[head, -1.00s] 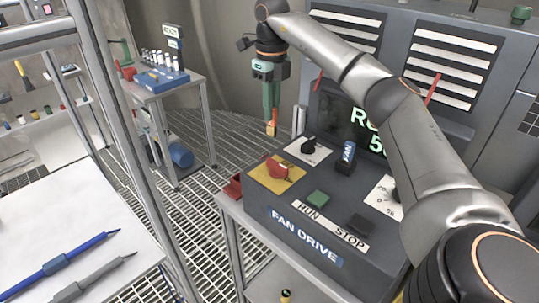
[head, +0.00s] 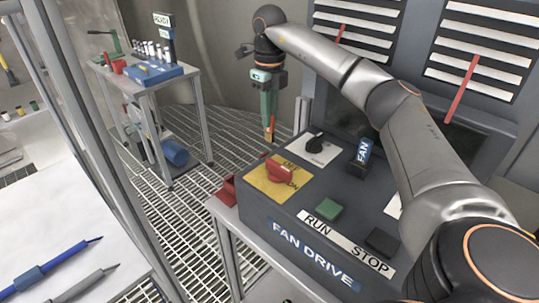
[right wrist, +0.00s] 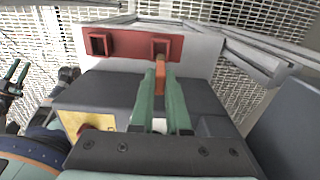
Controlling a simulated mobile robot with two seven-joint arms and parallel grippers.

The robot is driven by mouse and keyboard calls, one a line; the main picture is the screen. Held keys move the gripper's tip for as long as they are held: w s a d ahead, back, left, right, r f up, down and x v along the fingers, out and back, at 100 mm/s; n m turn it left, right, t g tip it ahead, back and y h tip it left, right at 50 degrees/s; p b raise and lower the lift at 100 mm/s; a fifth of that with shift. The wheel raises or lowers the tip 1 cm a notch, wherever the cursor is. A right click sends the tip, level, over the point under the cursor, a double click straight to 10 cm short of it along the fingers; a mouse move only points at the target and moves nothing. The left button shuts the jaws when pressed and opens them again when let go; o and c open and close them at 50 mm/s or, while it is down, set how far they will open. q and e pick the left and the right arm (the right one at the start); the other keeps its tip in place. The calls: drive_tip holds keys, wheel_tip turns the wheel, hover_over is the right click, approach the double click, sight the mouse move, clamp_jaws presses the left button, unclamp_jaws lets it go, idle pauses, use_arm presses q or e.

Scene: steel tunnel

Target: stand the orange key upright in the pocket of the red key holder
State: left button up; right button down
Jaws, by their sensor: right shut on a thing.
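The red key holder (right wrist: 130,45) has two square pockets. In the right wrist view it lies along the end of the fan drive box, and its red edge shows in the head view (head: 226,192). My right gripper (right wrist: 162,93) points down and is shut on the orange key (right wrist: 160,70). The key's free end lines up with the right-hand pocket in the wrist view; I cannot tell its height over it. In the head view the right gripper (head: 269,118) holds the key above and behind the holder. My left gripper (right wrist: 17,72) shows small at the wrist view's left edge, fingers apart.
The dark fan drive box (head: 300,245) carries a red knob on a yellow plate (head: 270,190), a black knob, a FAN switch and buttons. A side table (head: 150,85) stands back left. A white bench with pens (head: 50,225) is front left. Open grating lies between.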

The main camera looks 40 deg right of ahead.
sight(269, 141)
wheel_tip(269, 141, down, 8)
drive_tip(key=shift+f, duration=0.1)
idle(0.4)
drive_tip(key=shift+s, duration=0.1)
drive_tip(key=c, duration=0.9)
unclamp_jaws()
drive_tip(key=shift+f, duration=0.1)
wheel_tip(269, 141, up, 12)
drive_tip(key=shift+r, duration=0.2)
drive_tip(key=shift+f, duration=0.1)
